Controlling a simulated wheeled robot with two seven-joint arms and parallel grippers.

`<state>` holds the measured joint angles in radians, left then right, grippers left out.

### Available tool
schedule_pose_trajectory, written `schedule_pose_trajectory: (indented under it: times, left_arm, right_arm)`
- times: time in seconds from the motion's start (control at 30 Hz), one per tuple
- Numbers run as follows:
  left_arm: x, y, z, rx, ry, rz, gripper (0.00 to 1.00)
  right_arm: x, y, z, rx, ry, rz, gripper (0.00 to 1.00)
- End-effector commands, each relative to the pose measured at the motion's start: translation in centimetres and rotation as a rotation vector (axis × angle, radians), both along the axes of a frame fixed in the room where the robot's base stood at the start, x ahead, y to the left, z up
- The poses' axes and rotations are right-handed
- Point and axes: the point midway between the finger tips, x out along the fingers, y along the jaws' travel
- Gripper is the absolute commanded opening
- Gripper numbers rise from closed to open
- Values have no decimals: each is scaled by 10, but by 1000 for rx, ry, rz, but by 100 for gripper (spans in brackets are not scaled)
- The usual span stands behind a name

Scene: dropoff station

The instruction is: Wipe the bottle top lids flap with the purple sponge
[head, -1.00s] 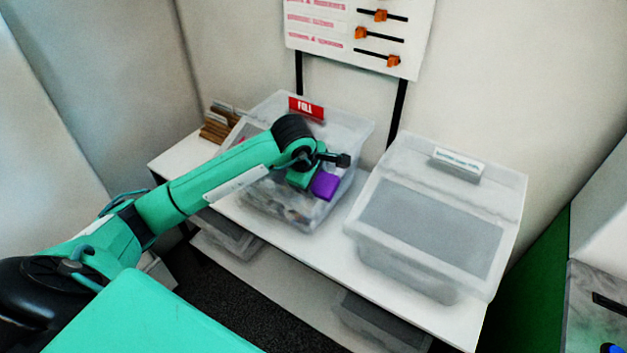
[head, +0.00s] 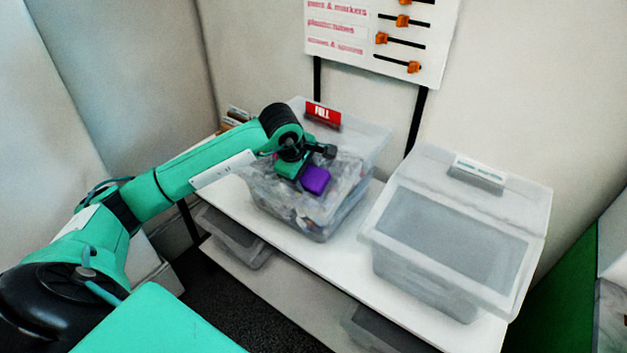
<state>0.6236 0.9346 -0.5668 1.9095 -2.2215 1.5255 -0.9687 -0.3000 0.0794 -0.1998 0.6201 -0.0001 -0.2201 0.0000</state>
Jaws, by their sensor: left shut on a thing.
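The purple sponge (head: 316,180) is held at the end of my left arm. My left gripper (head: 304,172) is shut on it, and its fingers are mostly hidden by the green wrist and the sponge. The sponge is in front of, or over, the left clear plastic bin (head: 358,190), which bears a red "FULL" sign (head: 323,114). I cannot tell whether the sponge touches the bin. The right clear bin (head: 455,220) has a pale label on its sloped lid. I cannot make out a marked bottle top flap. My right gripper is not in view.
Both bins stand on a white shelf table (head: 280,238), with more clear bins (head: 232,238) on the level below. A board with orange sliders (head: 400,38) is above on the wall. A green panel (head: 565,290) is at the right.

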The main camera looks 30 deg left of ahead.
Motion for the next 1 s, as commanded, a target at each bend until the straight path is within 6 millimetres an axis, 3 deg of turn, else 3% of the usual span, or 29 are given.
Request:
schedule_pose_trajectory:
  times: [0.63,1.0]
  left_arm:
    - [25,1,13,-2,0,-1,40]
    - [24,-26,10,-1,-1,-3,40]
  right_arm:
    - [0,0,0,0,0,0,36]
    - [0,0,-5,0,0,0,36]
